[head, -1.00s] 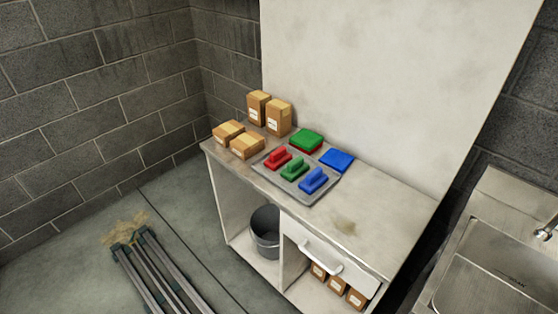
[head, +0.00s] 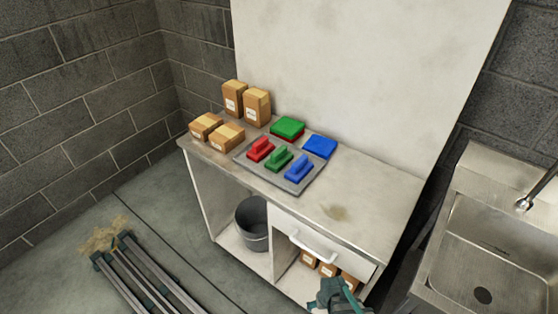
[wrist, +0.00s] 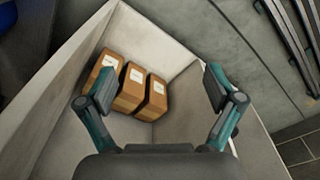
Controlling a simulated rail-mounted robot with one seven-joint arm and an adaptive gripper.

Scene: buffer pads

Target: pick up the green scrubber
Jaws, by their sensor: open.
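The green scrubber (head: 279,159) sits on a grey tray (head: 246,157) on the worktop, between a red scrubber (head: 261,149) and a blue scrubber (head: 299,168). It has a raised handle on top. My gripper (head: 338,292) is at the bottom of the head view, in front of the cabinet and below the worktop, well apart from the scrubber. In the wrist view my gripper (wrist: 160,88) is open, its fingers spread with nothing between them. The wrist view does not show the scrubber.
Green pads (head: 287,126) and a blue pad (head: 320,147) lie behind the scrubbers. Several cardboard boxes (head: 227,137) stand at the worktop's left. A drawer handle (head: 312,246) juts out above boxes in the cabinet (wrist: 132,88). The right of the worktop (head: 375,203) is clear. A sink (head: 490,245) stands right.

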